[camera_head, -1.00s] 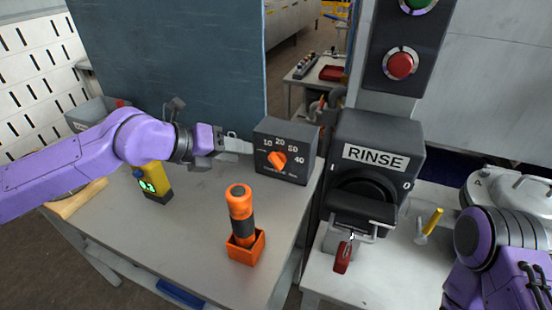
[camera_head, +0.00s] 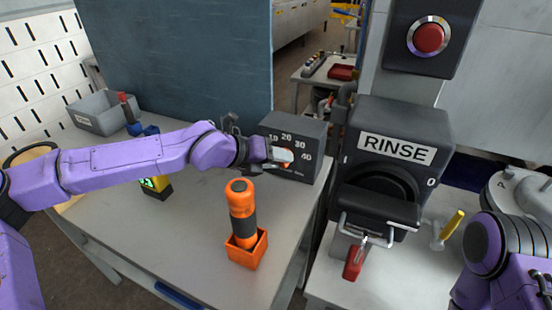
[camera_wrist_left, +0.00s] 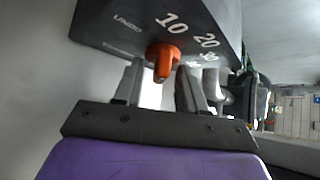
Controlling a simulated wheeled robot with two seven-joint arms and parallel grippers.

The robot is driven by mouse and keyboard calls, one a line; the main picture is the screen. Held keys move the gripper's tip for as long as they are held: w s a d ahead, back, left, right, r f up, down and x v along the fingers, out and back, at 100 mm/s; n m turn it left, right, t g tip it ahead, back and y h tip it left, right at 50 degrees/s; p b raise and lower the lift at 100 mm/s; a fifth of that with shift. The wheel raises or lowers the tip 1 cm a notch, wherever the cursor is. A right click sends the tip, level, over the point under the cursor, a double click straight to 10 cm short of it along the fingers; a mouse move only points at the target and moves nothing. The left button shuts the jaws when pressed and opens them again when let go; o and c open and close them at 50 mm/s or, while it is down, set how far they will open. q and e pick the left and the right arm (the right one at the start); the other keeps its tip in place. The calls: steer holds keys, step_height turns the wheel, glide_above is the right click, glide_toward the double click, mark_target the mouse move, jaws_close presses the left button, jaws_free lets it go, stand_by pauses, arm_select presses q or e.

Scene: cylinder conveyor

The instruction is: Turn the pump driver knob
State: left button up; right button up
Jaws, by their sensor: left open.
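The pump driver (camera_head: 309,168) is a dark box with white dial numbers at the back right of the grey table. Its orange knob (camera_wrist_left: 163,58) shows in the left wrist view, on the box's front face. In the head view the knob is mostly hidden by my left gripper (camera_head: 284,155). My left gripper is open, with its light fingers just in front of the box face. In the left wrist view the knob lies ahead of and between the fingertips (camera_wrist_left: 160,78); contact cannot be told. My right arm shows at the right edge, its gripper out of view.
An orange and black cylinder tool (camera_head: 242,212) stands in an orange holder in front of the pump driver. A yellow device (camera_head: 158,188) stands left, under my arm. A grey bin (camera_head: 102,114) is at the back left. The RINSE machine (camera_head: 398,125) stands to the right.

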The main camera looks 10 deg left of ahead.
arm_select(q)
jaws_close()
steer(key=shift+r+y, duration=0.1)
steer(key=shift+y, duration=0.2)
steer(key=m+y+p, duration=0.1)
steer(key=y, duration=0.1)
steer(key=d+m+t+y+p, duration=0.1)
steer(key=m+y, duration=0.1)
steer(key=y, duration=0.1)
steer(key=m+y+p, duration=0.1)
steer(key=y, duration=0.2)
steer(key=shift+s+d+r+m, duration=0.15)
steer(key=shift+d+m, duration=0.1)
steer(key=shift+m, duration=0.15)
steer(key=shift+d+f+m+t+y, duration=0.15)
steer(key=shift+m+t+y, duration=0.25)
steer(key=shift+y, duration=0.45)
steer(key=shift+d+f+m+t+y, duration=0.1)
steer(key=shift+m+t+y, duration=0.1)
steer(key=shift+m+y, duration=0.55)
